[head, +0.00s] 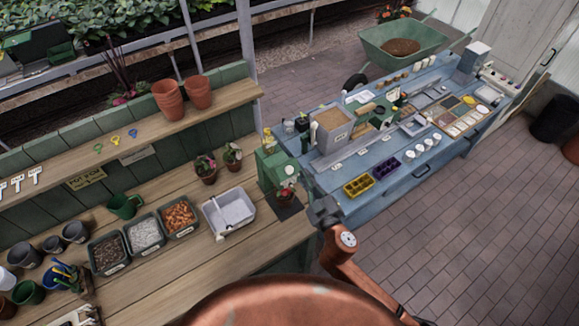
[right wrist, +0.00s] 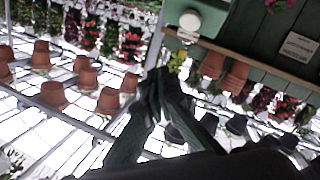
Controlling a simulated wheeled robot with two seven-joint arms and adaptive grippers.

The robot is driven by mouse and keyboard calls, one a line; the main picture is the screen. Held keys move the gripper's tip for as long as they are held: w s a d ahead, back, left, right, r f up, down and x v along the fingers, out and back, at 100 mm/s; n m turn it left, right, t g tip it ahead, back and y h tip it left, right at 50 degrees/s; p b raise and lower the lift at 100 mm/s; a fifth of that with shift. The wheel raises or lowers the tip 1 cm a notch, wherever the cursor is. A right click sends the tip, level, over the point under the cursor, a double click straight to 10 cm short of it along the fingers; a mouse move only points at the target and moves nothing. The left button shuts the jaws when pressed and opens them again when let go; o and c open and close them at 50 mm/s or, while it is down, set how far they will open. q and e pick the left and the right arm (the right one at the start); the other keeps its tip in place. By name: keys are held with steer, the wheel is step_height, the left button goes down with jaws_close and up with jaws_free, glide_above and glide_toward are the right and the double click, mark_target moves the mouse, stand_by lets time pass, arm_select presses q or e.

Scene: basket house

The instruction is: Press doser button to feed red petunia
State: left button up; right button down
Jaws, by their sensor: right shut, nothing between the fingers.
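The green doser (head: 274,170) stands at the right end of the wooden bench. A potted plant with red flowers (head: 287,194) sits at its foot, under the spout. My right gripper (head: 322,210) is shut and empty, just right of the doser and in front of the blue bench. In the right wrist view, my shut fingers (right wrist: 167,80) point up toward a green housing with a white round button (right wrist: 190,21). The fingertips look apart from the button. My left gripper is not in view.
A white tray (head: 230,212), bins of pebbles (head: 145,233) and two small potted plants (head: 205,168) stand on the wooden bench. A blue bench (head: 420,175) with seed trays and jars lies right of the doser.

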mark_target(289, 170)
steer(key=shift+s+a+r, duration=0.15)
steer(key=shift+r, duration=0.25)
steer(key=shift+s+a+r, duration=0.1)
steer(key=shift+r, duration=0.3)
steer(key=w+a+f+b, duration=0.3)
steer(key=w+f+b, duration=0.2)
steer(key=f+b, duration=0.1)
steer(key=shift+a+f, duration=0.15)
steer(key=shift+a, duration=0.2)
steer(key=shift+w+f+b, duration=0.1)
steer(key=shift+f+b, duration=0.05)
steer(key=shift+b, duration=0.25)
stand_by(0.8)
steer(key=shift+w+a+f, duration=0.15)
steer(key=shift+a, duration=0.05)
